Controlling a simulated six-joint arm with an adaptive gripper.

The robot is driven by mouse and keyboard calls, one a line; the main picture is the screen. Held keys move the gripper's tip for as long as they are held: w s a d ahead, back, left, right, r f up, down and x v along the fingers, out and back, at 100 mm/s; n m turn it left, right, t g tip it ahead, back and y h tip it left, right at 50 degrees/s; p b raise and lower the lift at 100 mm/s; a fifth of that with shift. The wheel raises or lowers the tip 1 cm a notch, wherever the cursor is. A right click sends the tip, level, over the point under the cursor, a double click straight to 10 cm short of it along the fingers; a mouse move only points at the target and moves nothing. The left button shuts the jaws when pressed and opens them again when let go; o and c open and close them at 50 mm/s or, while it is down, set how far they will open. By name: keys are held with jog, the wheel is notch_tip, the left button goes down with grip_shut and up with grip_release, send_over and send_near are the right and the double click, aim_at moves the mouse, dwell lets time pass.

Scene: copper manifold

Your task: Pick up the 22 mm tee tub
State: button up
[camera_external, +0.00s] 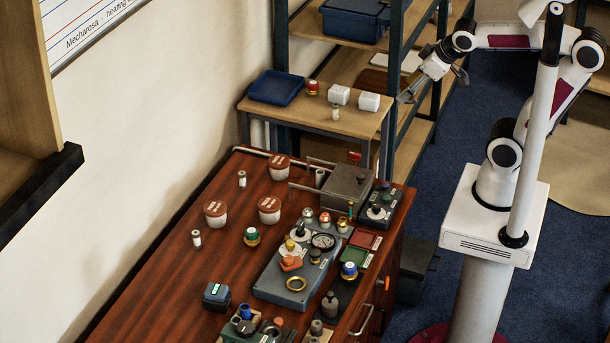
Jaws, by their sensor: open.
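Three white tubs with brown lids stand upright on the red-brown bench: one at the back (279,167), one at the left (215,214) and one in the middle (269,210). Their lids carry small white print that is too small to read, so I cannot tell which is the 22 mm tee tub. My gripper (430,86) is open and seems empty. It is up at the right, in front of the shelf rack, and well apart from all three tubs.
A grey box (347,187) with pipes stands right of the back tub. A grey-blue plate (285,288) with a gauge and fittings fills the bench's right side. Small bottles (242,179) (196,238) stand near the tubs. A side table (270,109) holds a blue tray (276,88).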

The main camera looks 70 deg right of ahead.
jog(key=w+d+r+n+t, duration=0.1)
jog(key=w+d+r+t, duration=0.1)
jog(key=w, duration=0.9)
jog(key=w+a+f+n+t+y, duration=0.1)
jog(key=w+a+f+n, duration=0.15)
jog(key=w, duration=0.85)
jog(key=w+a+f+n+t+y, duration=0.1)
jog(key=w+a+f+n+t, duration=0.15)
jog(key=w, duration=0.95)
jog(key=w+a+f+n+y, duration=0.2)
jog(key=w+a+f+y, duration=0.1)
jog(key=w+f, duration=0.15)
jog(key=n+g+y, duration=0.5)
jog(key=g+y, duration=0.2)
send_over(270, 203)
jog(key=f, duration=2.3)
jog(key=shift+w+d+f, duration=0.15)
jog(key=shift+w, duration=0.25)
jog(key=shift+s+a+f+g+y, duration=0.2)
jog(key=shift+s+f+g+y, duration=0.15)
jog(key=shift+f+y, duration=0.05)
